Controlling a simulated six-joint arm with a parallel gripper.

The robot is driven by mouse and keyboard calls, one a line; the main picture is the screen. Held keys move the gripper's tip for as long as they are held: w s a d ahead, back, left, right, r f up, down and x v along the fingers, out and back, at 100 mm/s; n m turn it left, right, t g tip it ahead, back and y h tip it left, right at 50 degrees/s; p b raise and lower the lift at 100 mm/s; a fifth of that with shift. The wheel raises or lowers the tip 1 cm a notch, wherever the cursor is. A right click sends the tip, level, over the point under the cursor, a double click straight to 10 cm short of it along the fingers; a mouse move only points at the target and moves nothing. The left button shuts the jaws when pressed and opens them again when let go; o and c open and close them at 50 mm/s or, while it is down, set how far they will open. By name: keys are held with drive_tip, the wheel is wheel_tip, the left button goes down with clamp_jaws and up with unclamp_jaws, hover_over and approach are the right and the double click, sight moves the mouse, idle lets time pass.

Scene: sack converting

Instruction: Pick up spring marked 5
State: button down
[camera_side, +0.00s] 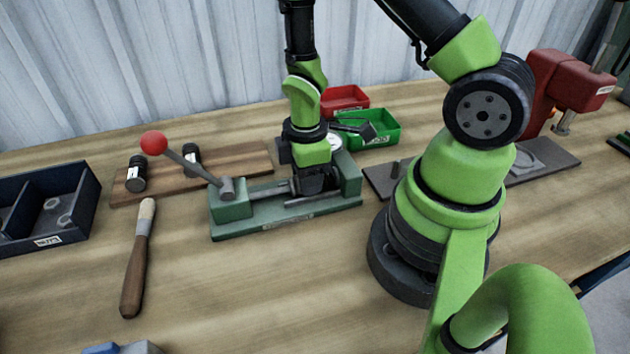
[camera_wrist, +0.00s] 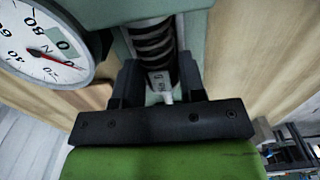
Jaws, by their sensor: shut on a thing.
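My gripper (camera_side: 318,187) is down in the green lever fixture (camera_side: 222,228), between its end blocks. In the wrist view my gripper (camera_wrist: 160,78) has its two dark fingers shut on a dark coiled spring (camera_wrist: 152,45). The spring carries a small white tag (camera_wrist: 161,79); its mark is too blurred to read for certain. In the side view this spring is mostly hidden by my gripper. Two other dark pieces with white tags, a left one (camera_side: 136,176) and a right one (camera_side: 191,160), stand on a wooden board (camera_side: 240,163); their marks are unreadable.
The fixture's lever with a red knob (camera_side: 153,143) leans up left. A dial gauge (camera_wrist: 40,45) is close beside my gripper. A red bin (camera_side: 345,98) and green bin (camera_side: 378,128) are behind. A blue bin (camera_side: 45,215) and wooden-handled tool (camera_side: 137,265) lie left.

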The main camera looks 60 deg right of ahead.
drive_tip(key=shift+r, duration=3.15)
